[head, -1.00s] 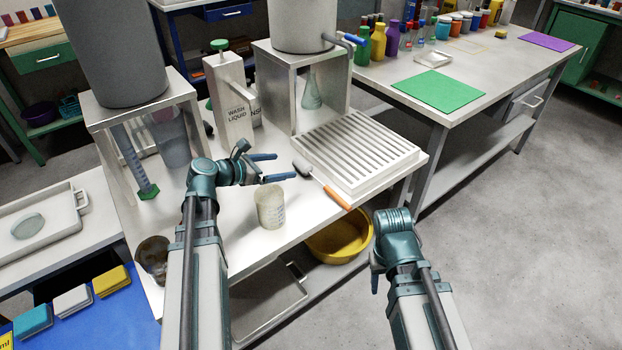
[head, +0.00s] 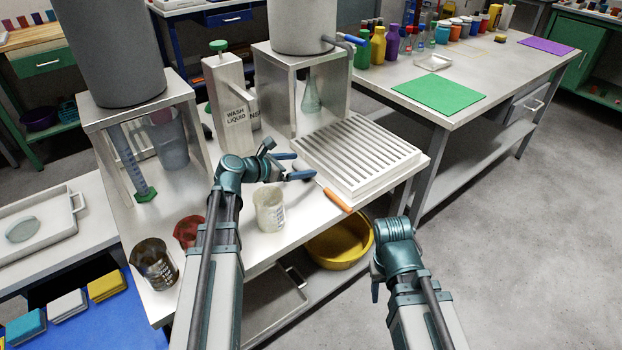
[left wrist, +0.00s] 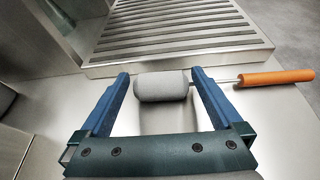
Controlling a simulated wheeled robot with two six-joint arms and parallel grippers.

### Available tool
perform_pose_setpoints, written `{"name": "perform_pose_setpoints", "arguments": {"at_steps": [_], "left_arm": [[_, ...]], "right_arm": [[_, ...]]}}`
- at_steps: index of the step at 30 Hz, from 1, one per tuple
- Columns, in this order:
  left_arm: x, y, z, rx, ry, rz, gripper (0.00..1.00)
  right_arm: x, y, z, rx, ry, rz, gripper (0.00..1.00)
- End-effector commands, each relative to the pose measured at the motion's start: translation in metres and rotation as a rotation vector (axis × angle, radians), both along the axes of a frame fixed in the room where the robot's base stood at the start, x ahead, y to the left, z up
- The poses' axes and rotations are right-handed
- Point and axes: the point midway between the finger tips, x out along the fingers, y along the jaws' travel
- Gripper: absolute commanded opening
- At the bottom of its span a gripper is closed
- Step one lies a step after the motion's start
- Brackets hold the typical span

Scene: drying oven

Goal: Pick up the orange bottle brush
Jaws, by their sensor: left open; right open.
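The bottle brush has an orange handle (head: 338,200), a thin metal shaft and a grey head. In the left wrist view the brush's grey head (left wrist: 161,86) sits between the two blue fingers, and the orange handle (left wrist: 276,77) extends to the right. My left gripper (head: 292,166) is open around the head. In the head view it partly hides the head. My right gripper (head: 375,290) hangs low at the table's front right, away from the brush; its fingers are mostly hidden.
The slatted rack (head: 362,152) stands just behind the brush. A clear beaker (head: 270,212) is close to my left gripper. A dark beaker (head: 155,265) and a red vessel (head: 187,231) stand left of my arm. A yellow basin (head: 340,245) is on the lower shelf.

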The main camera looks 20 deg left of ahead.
Motion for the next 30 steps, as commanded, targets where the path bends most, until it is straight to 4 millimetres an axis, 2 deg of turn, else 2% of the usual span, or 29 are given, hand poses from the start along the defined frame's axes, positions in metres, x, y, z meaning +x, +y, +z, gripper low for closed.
{"name": "perform_pose_setpoints", "arguments": {"at_steps": [2,3,15,16,17,25,30], "left_arm": [[-0.001,0.0,0.001,0.0,0.0,0.0,1.0],[-0.001,0.0,0.001,0.0,0.0,0.0,0.96],[-0.001,0.0,0.001,0.0,0.0,0.0,0.24],[-0.001,0.0,0.001,0.0,0.0,0.0,0.22],[-0.001,0.0,0.001,0.0,0.0,0.0,0.14],[-0.001,0.0,0.003,0.0,0.0,0.0,0.13],[-0.001,0.0,0.014,0.0,0.0,0.0,0.13]], "right_arm": [[0.0,0.0,0.001,0.0,0.0,0.0,0.5],[0.0,0.0,0.001,0.0,0.0,0.0,0.5],[0.0,0.0,0.001,0.0,0.0,0.0,0.5],[0.0,0.0,0.001,0.0,0.0,0.0,0.5],[0.0,0.0,0.001,0.0,0.0,0.0,0.5],[0.0,0.0,0.003,0.0,0.0,0.0,0.5],[0.0,0.0,0.014,0.001,0.0,0.0,0.5]]}}
